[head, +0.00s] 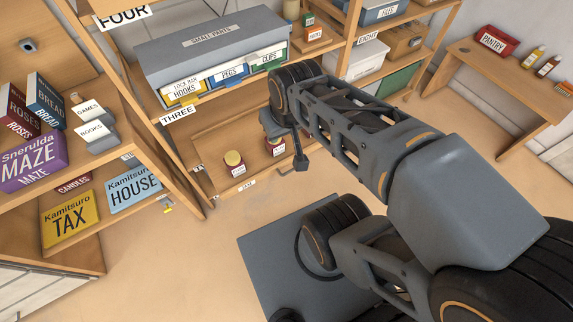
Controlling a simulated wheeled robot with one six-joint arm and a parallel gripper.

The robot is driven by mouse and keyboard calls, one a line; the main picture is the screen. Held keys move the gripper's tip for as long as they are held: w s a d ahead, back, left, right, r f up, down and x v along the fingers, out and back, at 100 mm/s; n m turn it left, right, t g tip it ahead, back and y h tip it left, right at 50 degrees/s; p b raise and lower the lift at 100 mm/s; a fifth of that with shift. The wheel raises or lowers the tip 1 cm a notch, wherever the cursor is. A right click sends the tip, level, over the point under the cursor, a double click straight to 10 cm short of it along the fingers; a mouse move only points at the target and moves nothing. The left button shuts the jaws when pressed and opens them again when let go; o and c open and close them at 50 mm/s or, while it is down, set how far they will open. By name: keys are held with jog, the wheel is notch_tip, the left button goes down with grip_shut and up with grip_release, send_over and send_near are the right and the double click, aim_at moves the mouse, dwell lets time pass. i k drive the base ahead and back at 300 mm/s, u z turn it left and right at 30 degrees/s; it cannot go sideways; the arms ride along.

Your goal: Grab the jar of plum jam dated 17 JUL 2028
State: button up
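A small jar (234,163) with a tan lid and a dark red and white label stands on the low wooden shelf below the sign THREE. A second similar jar (276,147) stands to its right, close to my gripper and partly covered by it. The labels are too small to read, so I cannot tell which jar holds plum jam or carries the date 17 JUL 2028. My gripper (299,166) reaches down at the right part of this shelf, beside the second jar. Its fingers are too small and overlapped to show whether they are open.
A grey SMALL PARTS cabinet (212,47) with labelled bins sits on the shelf above the jars. Shelves with boxes, such as a yellow TAX box (70,219), stand at the left. A wooden table (484,62) with a red PANTRY box (497,40) stands at the right.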

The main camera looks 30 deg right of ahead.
aim_at(235, 165)
jog(key=u, duration=0.9)
jog(key=i, duration=0.55)
jog(key=u, duration=1.15)
